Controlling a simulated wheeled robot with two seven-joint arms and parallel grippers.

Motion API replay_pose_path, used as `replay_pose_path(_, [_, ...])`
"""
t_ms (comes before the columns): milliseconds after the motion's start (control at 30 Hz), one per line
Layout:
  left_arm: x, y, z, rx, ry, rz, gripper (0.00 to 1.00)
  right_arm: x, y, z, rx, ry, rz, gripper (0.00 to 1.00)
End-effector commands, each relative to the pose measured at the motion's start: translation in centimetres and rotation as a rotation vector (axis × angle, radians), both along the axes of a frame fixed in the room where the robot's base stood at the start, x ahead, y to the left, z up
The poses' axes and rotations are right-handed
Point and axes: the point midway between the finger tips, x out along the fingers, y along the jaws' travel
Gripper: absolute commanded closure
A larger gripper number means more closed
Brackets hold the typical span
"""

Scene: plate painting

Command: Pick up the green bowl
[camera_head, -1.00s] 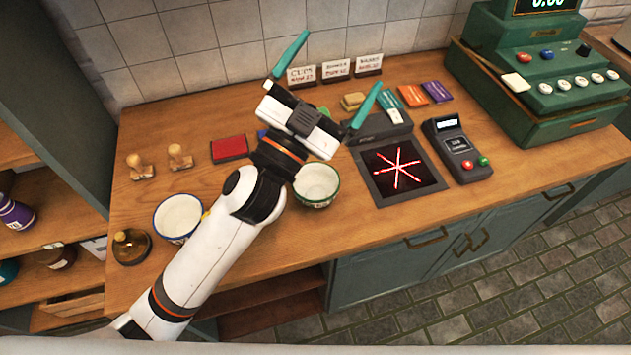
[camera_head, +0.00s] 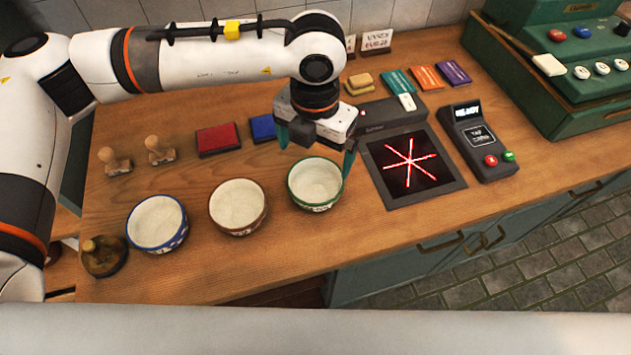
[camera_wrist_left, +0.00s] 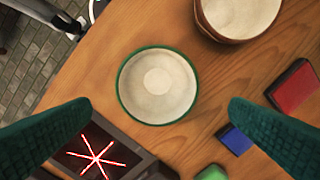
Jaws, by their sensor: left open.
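The green bowl (camera_head: 315,184) has a green rim and a white inside, and stands upright on the wooden counter at the right end of a row of bowls. In the left wrist view the green bowl (camera_wrist_left: 158,86) lies near the middle, ahead of and between the two fingers. My left gripper (camera_head: 317,152) points down just behind and above the bowl, open and empty, its teal fingers spread wide. The fingers also show in the left wrist view (camera_wrist_left: 158,125), apart from the bowl. My right gripper is not in view.
A brown-rimmed bowl (camera_head: 238,207) and a blue-rimmed bowl (camera_head: 157,223) stand to the left. A dark scanner (camera_head: 411,165) with red lines lies close on the right, beside a card terminal (camera_head: 477,142). Red (camera_head: 218,139) and blue (camera_head: 263,127) ink pads lie behind.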

Motion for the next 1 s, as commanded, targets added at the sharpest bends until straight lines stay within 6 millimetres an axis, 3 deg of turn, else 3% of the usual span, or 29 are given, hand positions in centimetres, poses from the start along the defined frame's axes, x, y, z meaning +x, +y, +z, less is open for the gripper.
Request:
replay_pose_path(200, [-0.2,-0.1,-3.5,-0.002,0.008,-0.003,0.0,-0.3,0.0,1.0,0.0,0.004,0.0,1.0])
replay_pose_path(467, [-0.2,-0.1,-5.7,-0.005,0.007,-0.004,0.0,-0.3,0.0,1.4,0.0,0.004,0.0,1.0])
replay_pose_path(700, [-0.2,-0.1,-9.5,-0.006,0.009,-0.004,0.0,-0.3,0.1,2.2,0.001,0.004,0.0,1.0])
replay_pose_path(1000, [-0.2,-0.1,-10.8,-0.007,0.006,-0.006,0.0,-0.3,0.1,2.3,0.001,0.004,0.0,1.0])
